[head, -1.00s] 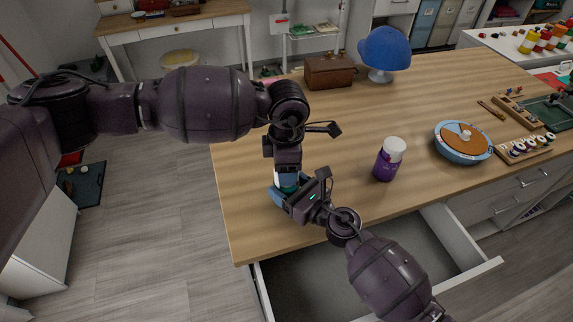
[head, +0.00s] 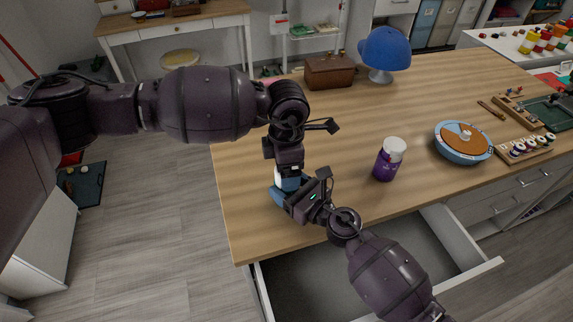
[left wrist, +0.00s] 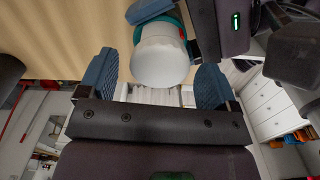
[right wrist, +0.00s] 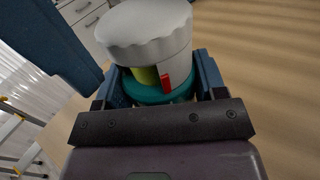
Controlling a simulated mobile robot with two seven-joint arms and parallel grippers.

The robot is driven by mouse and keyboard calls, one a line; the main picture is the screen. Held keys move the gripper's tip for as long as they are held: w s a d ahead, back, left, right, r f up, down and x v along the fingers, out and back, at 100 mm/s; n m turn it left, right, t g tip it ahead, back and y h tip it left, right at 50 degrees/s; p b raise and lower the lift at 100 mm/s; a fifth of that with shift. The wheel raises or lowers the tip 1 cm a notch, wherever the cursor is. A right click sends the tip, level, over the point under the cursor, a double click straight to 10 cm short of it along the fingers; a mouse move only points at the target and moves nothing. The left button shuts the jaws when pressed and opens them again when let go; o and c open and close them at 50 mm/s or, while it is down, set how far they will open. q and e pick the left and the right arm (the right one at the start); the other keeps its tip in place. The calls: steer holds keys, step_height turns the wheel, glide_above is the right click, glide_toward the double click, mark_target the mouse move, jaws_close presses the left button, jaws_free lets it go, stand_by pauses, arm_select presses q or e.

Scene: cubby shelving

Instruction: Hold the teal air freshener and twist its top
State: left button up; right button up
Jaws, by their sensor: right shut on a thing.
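The air freshener shows in the right wrist view with a teal body (right wrist: 158,94) and a ridged white top (right wrist: 146,30). A yellow-green part and a small red tab show below the top. My right gripper (right wrist: 160,76) is shut on the teal body. In the left wrist view, the white top (left wrist: 160,58) sits between the blue fingers of my left gripper (left wrist: 157,66), with gaps on both sides. My left gripper is open. In the head view, both grippers meet above the table's left part and hide most of the air freshener.
A purple bottle with a white lid (head: 389,160) stands on the wooden table (head: 340,130), right of the grippers. A blue round dish (head: 462,160) is further right. A brown box (head: 328,72) and blue hat (head: 385,48) are behind. An open drawer (head: 310,280) lies below.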

arm_select(q)
step_height(320, 180, up, 12)
stand_by(0.8)
arm_select(e)
steer(key=o, duration=1.1)
steer(key=shift+c, duration=0.2)
steer(key=shift+s, duration=0.1)
